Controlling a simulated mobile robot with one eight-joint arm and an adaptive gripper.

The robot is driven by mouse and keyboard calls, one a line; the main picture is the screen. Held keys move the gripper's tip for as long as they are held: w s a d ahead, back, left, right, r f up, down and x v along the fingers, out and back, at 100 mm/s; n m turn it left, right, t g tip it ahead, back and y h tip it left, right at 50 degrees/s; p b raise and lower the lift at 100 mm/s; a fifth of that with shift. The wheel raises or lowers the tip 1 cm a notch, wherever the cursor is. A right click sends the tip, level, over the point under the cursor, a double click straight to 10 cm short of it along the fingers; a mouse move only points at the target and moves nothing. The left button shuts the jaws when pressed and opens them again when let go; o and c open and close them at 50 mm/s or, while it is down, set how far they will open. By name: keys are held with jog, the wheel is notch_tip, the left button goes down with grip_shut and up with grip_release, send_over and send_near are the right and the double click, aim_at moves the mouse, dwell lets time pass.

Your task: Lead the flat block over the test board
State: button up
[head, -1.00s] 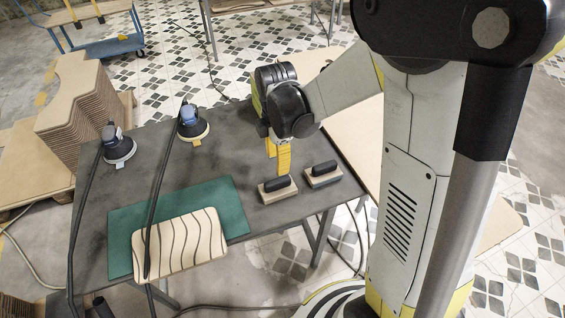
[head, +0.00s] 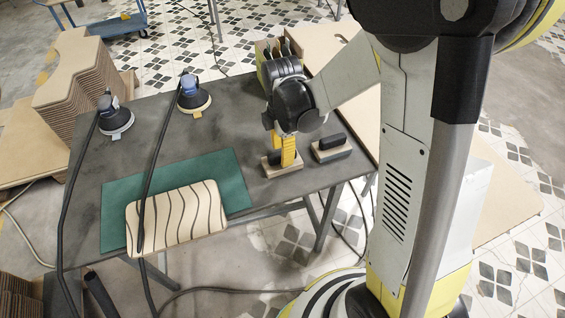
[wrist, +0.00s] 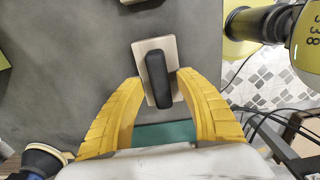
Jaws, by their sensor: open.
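The test board (head: 172,222), pale wood with dark wavy lines, lies on a green mat (head: 232,186) at the table's front. Two flat blocks with black handles sit right of the mat. My gripper (head: 288,160) is low over the left block (head: 270,170), its yellow fingers at the handle and hiding part of it. In the wrist view, my open fingers (wrist: 155,83) stand on either side of that block (wrist: 145,48), with the black handle (wrist: 158,80) between them. A gap shows on each side of the handle. The other block (head: 328,154) stands to the right.
Two corded sanders (head: 115,117) (head: 192,95) stand on the grey table (head: 150,115), one cable crossing the mat and board. A box of tools (head: 268,48) is at the table's back right. Bare tabletop lies between the sanders and the blocks.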

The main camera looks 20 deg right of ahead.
grip_shut()
jog(key=shift+r, duration=0.2)
jog(key=shift+r+p, duration=1.85)
jog(key=shift+r, duration=0.55)
